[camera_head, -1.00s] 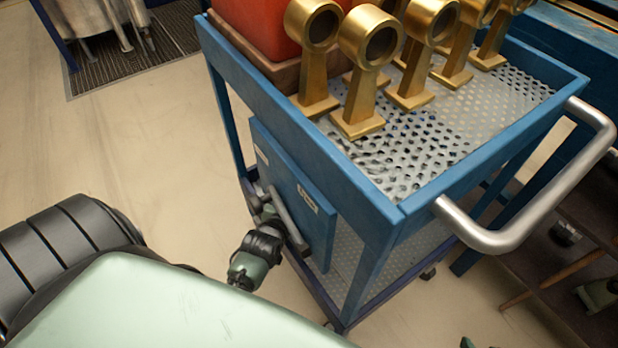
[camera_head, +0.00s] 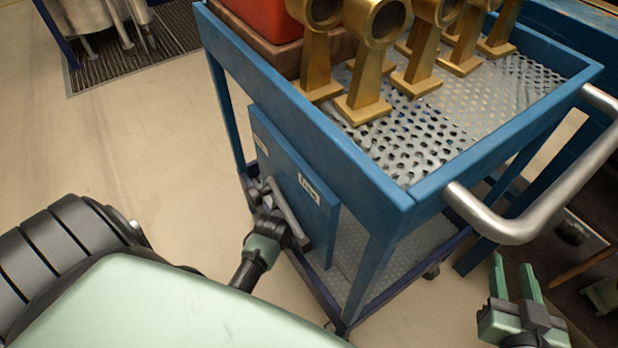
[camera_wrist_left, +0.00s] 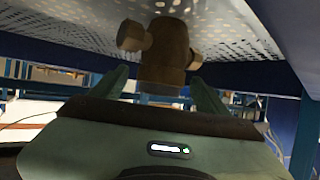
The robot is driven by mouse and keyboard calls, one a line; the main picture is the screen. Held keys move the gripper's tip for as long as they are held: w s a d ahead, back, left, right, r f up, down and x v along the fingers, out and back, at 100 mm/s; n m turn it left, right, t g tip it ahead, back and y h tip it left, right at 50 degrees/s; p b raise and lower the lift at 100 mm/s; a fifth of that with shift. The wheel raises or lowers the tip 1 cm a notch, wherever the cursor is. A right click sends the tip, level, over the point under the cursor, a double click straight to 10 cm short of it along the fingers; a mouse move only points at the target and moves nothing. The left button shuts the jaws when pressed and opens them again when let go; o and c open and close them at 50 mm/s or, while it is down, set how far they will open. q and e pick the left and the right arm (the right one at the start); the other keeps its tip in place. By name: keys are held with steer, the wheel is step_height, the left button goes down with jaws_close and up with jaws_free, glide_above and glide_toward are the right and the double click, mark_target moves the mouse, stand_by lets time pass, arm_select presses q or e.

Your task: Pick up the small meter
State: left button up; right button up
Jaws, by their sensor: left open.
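A small brass-brown meter body (camera_wrist_left: 166,55) with a stub on each side shows in the left wrist view, against a perforated metal sheet. My left gripper (camera_wrist_left: 158,78) is open, with one green finger on each side of its lower part. I cannot tell whether the fingers touch it.
A blue cart (camera_head: 380,195) has a perforated top (camera_head: 430,125) holding several gold ring-headed stands (camera_head: 365,65) and a red box (camera_head: 265,18). Its silver handle (camera_head: 520,225) juts out at the right. A blue side panel (camera_head: 290,175) has a grey bar.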

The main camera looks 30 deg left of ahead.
arm_select(q)
jaws_close()
steer(key=shift+w+r, duration=0.1)
stand_by(0.4)
